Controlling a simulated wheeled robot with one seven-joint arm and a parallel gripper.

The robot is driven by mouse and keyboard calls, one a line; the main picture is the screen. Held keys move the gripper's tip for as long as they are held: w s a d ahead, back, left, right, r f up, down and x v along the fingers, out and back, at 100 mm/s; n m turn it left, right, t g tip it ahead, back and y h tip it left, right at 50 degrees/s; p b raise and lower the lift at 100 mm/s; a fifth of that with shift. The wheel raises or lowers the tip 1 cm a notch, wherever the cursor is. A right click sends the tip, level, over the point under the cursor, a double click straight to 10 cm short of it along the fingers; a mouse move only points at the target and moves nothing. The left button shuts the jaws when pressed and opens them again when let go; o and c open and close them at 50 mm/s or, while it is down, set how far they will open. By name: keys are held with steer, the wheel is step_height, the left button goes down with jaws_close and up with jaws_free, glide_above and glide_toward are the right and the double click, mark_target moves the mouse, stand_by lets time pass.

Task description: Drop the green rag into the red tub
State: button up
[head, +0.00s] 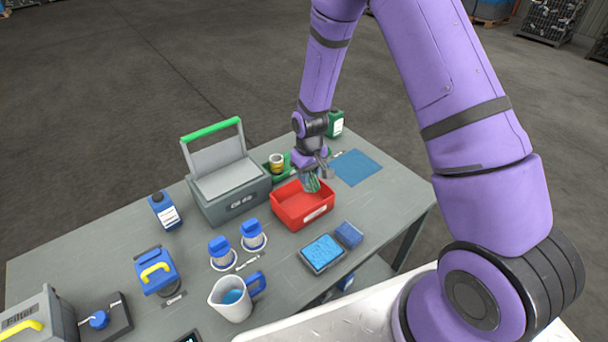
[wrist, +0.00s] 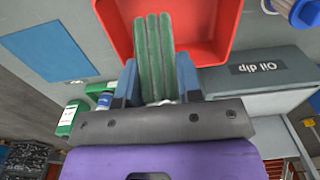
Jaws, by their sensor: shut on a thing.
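The red tub (head: 291,210) stands on the grey table to the right of the grey box with a green handle. My gripper (head: 313,176) is over the tub's back part and is shut on the green rag (head: 312,184). In the wrist view the folded green rag (wrist: 153,50) sticks out from between the blue fingers (wrist: 156,85). Its far end overlaps the inside of the red tub (wrist: 205,15). The rag hangs at or just above the tub's opening; I cannot tell whether it touches the floor of the tub.
The grey box (head: 232,203), marked "Oil dip" in the wrist view (wrist: 258,68), stands close left of the tub. A blue mat (head: 357,167) lies to the right. A tray with a blue pad (head: 322,253) and two blue-capped jars (head: 253,236) are in front.

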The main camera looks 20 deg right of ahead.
steer(key=shift+f, duration=2.5)
steer(key=o, duration=1.1)
steer(key=shift+c, duration=0.2)
step_height(320, 180, up, 11)
steer(key=shift+f, duration=0.1)
